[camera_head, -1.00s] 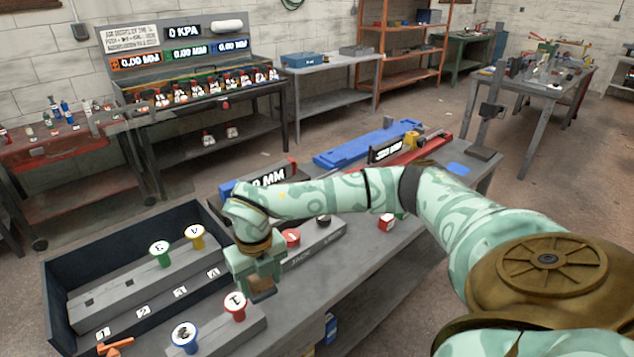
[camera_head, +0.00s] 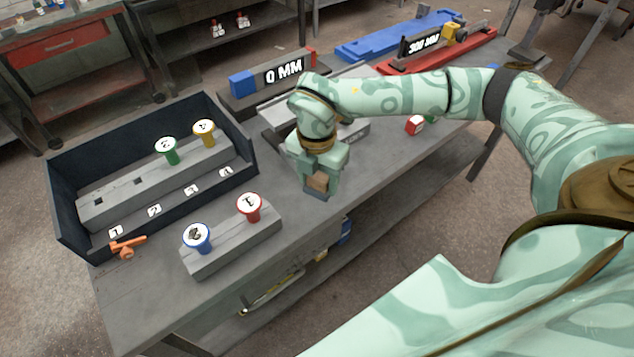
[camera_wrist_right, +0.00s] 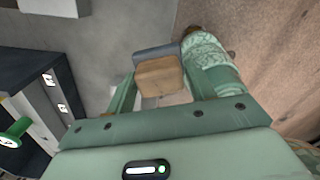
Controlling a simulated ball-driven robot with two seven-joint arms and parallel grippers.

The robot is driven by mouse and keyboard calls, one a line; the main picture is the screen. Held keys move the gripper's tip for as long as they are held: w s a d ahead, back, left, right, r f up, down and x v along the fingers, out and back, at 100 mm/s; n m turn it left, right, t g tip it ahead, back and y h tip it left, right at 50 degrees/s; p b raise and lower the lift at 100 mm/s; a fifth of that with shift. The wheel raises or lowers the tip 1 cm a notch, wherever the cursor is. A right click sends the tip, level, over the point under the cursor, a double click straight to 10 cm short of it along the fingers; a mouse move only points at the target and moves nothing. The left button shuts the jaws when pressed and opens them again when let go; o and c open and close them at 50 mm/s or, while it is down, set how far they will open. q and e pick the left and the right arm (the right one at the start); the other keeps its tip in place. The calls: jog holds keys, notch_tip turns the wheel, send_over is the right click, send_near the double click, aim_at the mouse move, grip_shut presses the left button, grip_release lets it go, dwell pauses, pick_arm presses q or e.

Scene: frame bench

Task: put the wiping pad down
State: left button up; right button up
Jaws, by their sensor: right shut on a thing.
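The wiping pad (camera_head: 319,184) is a small block with a tan-brown part and a dark grey-blue layer. My right gripper (camera_head: 320,180) is shut on it, over the grey bench to the right of the peg block. In the right wrist view the pad (camera_wrist_right: 160,77) sits between the two green fingers (camera_wrist_right: 155,90), with its grey layer at the far side. The pad is at or close above the bench top; I cannot tell whether it touches. My left gripper is not in view.
A dark open tray (camera_head: 248,178) holds a grey block with green and yellow knobs. A grey block (camera_head: 232,246) with blue and red knobs stands before it. An orange tool (camera_head: 128,246) lies near the tray. A 0 MM gauge (camera_head: 283,72) stands behind. The bench's front edge (camera_head: 400,187) is close.

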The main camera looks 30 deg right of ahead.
jog(key=w+f, duration=0.1)
jog(key=f, duration=0.1)
jog(key=w+d+f+b, duration=0.1)
jog(key=w+f, duration=0.1)
jog(key=w+d+f, duration=0.1)
jog(key=f, duration=0.1)
jog(key=shift+w+d+b, duration=0.2)
jog(key=shift+w+b, duration=0.05)
jog(key=shift+b, duration=0.05)
jog(key=shift+w+d+f+b, duration=0.15)
jog(key=shift+f+b, duration=0.25)
jog(key=shift+f, duration=1.25)
jog(key=shift+f, duration=0.1)
jog(key=o, duration=1)
jog(key=shift+o, duration=0.2)
notch_tip(320, 180, up, 12)
jog(key=p, duration=0.2)
jog(key=shift+w, duration=0.1)
